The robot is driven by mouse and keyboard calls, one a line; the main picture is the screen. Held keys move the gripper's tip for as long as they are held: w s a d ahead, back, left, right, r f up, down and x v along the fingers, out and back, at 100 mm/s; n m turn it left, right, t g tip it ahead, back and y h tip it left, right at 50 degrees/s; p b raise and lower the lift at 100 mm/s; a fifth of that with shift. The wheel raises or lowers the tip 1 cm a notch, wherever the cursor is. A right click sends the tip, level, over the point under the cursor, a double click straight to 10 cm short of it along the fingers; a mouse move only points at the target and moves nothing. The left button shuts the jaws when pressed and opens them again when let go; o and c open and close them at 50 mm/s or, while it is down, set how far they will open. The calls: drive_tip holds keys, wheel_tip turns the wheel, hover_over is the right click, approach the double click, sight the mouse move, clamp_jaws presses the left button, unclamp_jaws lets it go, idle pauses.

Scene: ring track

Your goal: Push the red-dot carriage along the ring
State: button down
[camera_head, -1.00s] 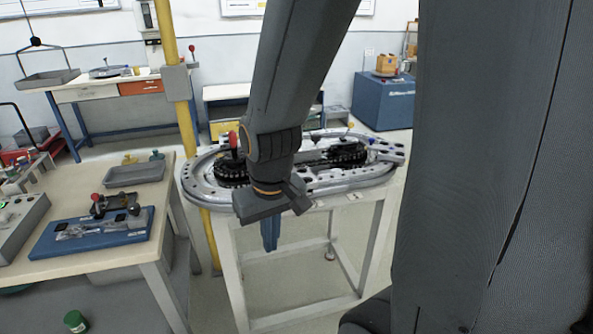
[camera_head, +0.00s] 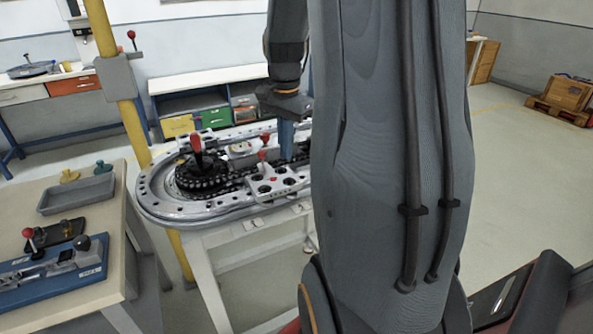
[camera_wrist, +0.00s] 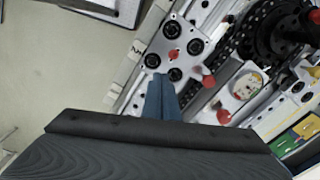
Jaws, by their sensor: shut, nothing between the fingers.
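The ring track (camera_head: 160,205) is a grey metal oval on a white stand. A pale carriage plate (camera_head: 284,184) with several black round rollers sits on its near side. My arm hides the track's right end.
A black sprocket with a red-topped handle (camera_head: 197,150) stands inside the ring's left end. Red knobs (camera_wrist: 208,81) stand near my fingers.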

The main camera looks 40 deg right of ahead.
sight(311, 175)
drive_tip(key=d+m, duration=0.5)
drive_tip(key=d, duration=0.4)
drive_tip(key=f, duration=0.3)
drive_tip(key=f+p, duration=0.1)
drive_tip(key=f, duration=0.2)
drive_tip(key=s+f+p, duration=0.1)
drive_tip(key=f, duration=0.2)
drive_tip(key=shift+a, duration=0.2)
drive_tip(key=a, duration=0.1)
drive_tip(key=a+p, duration=0.1)
drive_tip(key=shift+w+a+r+p, duration=0.25)
drive_tip(key=shift+w+a+p, duration=0.05)
drive_tip(key=shift+w+a, duration=0.1)
drive_tip(key=shift+w+a+f, duration=0.1)
drive_tip(key=shift+w+a, duration=0.1)
drive_tip(key=shift+a, duration=0.35)
